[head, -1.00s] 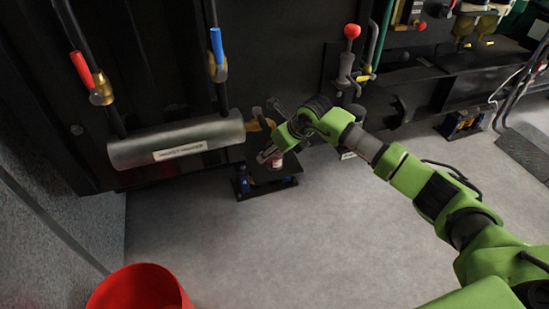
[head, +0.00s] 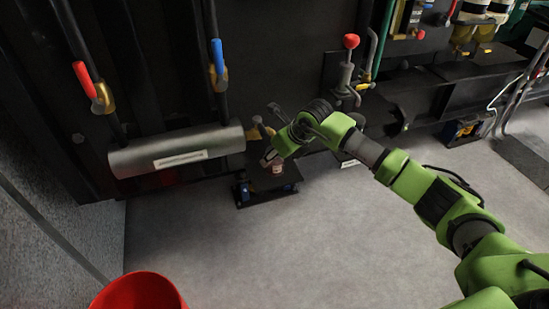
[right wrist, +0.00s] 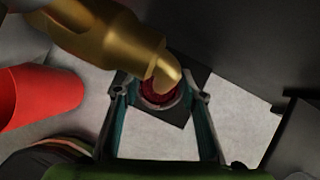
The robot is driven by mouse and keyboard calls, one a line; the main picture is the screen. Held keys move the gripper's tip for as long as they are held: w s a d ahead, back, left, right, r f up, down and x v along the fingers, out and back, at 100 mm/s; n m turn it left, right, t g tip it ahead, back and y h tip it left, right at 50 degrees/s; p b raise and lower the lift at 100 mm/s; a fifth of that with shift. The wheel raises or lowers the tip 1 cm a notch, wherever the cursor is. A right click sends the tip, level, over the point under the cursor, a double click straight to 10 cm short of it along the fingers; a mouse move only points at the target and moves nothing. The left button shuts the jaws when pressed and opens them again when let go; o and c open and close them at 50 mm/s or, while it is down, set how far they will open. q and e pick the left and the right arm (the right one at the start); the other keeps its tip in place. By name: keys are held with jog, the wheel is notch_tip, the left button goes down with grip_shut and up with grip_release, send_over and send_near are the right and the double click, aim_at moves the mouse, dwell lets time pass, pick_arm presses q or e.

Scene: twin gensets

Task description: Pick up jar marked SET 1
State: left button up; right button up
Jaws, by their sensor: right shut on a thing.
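A small jar (head: 277,168) with dark red contents shows at my right gripper in the head view, over a dark square platform (head: 288,186). In the right wrist view the jar (right wrist: 160,100) sits between the two fingers of my right gripper (right wrist: 160,102), which is shut on it. A brass spout (right wrist: 125,40) hangs over the jar and hides part of its top. I cannot read any marking on the jar. I cannot tell whether it touches the platform. My left gripper is not in view.
A grey metal cylinder (head: 140,158) with a label lies left of the platform. Valves with a red handle (head: 85,79) and a blue handle (head: 217,55) stand above it. A red bucket (head: 138,290) is at the lower left. The grey floor (head: 270,255) in front is clear.

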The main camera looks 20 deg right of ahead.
jog(key=shift+s+d+r, duration=0.1)
jog(key=shift+s+r, duration=0.1)
jog(key=shift+s, duration=0.05)
jog(key=s+d, duration=0.3)
jog(key=s, duration=0.5)
jog(key=s+d+p, duration=0.1)
jog(key=s+d, duration=0.3)
jog(key=s, duration=0.4)
